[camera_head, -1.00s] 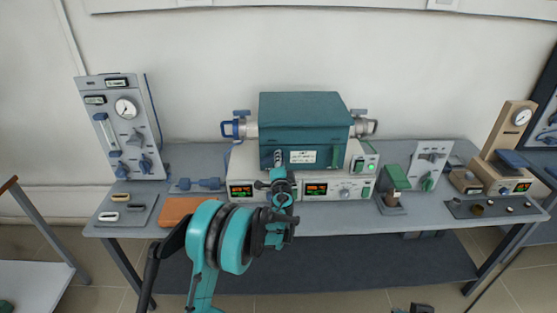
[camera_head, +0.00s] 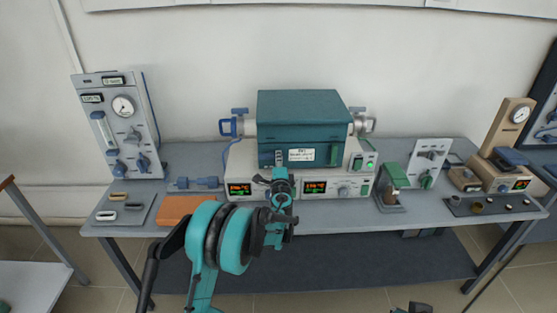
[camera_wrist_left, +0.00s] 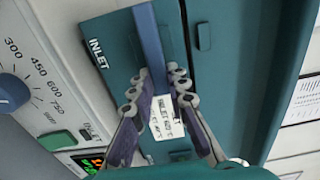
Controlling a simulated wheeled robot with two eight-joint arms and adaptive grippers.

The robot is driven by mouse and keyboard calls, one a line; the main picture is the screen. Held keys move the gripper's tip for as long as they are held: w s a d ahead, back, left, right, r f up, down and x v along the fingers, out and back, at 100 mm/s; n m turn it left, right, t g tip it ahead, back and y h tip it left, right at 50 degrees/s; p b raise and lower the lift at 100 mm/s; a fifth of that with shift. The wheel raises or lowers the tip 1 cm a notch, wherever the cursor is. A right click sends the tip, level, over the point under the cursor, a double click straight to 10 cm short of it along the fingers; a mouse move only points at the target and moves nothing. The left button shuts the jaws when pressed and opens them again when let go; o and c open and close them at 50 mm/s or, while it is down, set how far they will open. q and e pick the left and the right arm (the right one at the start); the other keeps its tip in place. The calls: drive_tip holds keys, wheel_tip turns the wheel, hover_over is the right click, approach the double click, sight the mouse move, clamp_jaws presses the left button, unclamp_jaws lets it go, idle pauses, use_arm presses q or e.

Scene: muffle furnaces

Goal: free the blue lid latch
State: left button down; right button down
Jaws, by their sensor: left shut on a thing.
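The teal furnace lid (camera_head: 303,115) sits shut on its pale grey base. The blue lid latch (camera_wrist_left: 151,35) is a narrow bar in front of the teal housing in the left wrist view, beside a plate marked INLET. My left gripper (camera_wrist_left: 157,84) has its two fingers on either side of the latch and is shut on it. In the head view my left gripper (camera_head: 279,160) is at the lower front of the lid, left of the white label (camera_head: 301,155). It hides most of the latch there. A small dark part at the bottom edge may be my right gripper (camera_head: 412,308).
Lit displays (camera_head: 240,189) line the base. A blue-handled fitting (camera_head: 232,126) juts out left. An orange block (camera_head: 187,209) lies on the bench, and a gauge panel (camera_head: 122,125) stands at far left.

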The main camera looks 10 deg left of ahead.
use_arm(q)
drive_tip(key=c, duration=1.5)
unclamp_jaws()
drive_tip(key=v, duration=1.2)
drive_tip(key=s+a+r+n+g, duration=0.25)
drive_tip(key=s+a+n, duration=0.2)
drive_tip(key=s, duration=0.25)
drive_tip(key=s+a+r+n+g, duration=0.2)
drive_tip(key=s+a+n+g, duration=0.1)
drive_tip(key=s+n, duration=0.3)
drive_tip(key=s+d+f+n+g+h, duration=0.1)
drive_tip(key=s+d+f, duration=0.1)
drive_tip(key=s, duration=0.6)
drive_tip(key=s+d+f+n+g+h, duration=0.2)
drive_tip(key=s+d, duration=0.1)
drive_tip(key=s, duration=0.4)
drive_tip(key=s+d+f+n+g+h, duration=0.1)
drive_tip(key=s+d+f+g+h, duration=0.1)
drive_tip(key=s, duration=0.6)
drive_tip(key=shift+s+d+f+n, duration=0.2)
drive_tip(key=shift+s+d+n, duration=0.05)
drive_tip(key=shift+s+d, duration=0.1)
